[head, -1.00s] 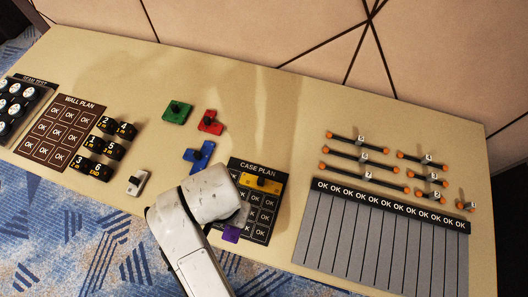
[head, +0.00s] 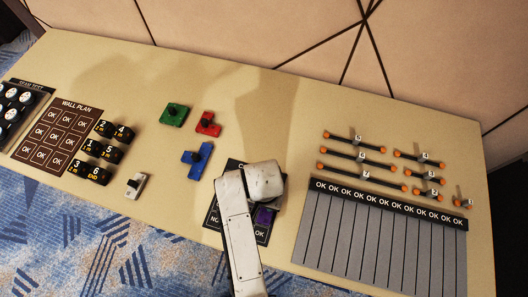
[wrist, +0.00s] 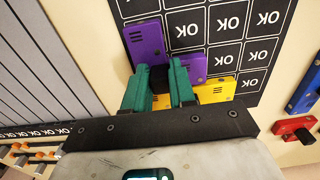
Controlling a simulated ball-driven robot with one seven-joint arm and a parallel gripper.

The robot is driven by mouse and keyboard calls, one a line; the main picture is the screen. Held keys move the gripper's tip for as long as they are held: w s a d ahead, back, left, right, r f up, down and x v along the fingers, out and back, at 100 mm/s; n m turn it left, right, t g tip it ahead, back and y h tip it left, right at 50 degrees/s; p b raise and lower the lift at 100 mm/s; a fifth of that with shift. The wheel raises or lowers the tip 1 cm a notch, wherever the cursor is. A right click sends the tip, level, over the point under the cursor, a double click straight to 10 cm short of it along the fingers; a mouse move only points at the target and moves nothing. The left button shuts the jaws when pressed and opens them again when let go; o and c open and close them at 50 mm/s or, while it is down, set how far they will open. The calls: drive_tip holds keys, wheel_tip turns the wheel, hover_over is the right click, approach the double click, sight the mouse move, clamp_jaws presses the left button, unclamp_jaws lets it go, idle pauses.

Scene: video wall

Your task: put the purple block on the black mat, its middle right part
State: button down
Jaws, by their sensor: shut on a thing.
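The purple block (head: 264,216) shows in the head view at the right side of the black mat (head: 260,236), partly behind my arm. In the wrist view the purple block (wrist: 145,42) is a stepped shape, with another part right of the fingers. My gripper (wrist: 158,74) is shut on its dark knob between two green fingers. The block lies over the edge part of the black mat (wrist: 225,20), close beside a yellow block (wrist: 214,91). Whether it touches the mat or hovers just above, I cannot tell. My arm hides the gripper and much of the mat in the head view.
Blue (head: 197,158), red (head: 208,124) and green (head: 174,115) blocks lie on the table left of and beyond the mat. A white block (head: 135,186) lies further left.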

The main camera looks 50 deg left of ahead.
drive_tip(key=shift+f, duration=0.2)
drive_tip(key=c, duration=0.9)
unclamp_jaws()
drive_tip(key=shift+c, duration=0.2)
drive_tip(key=shift+r, duration=0.1)
wheel_tip(320, 180, up, 12)
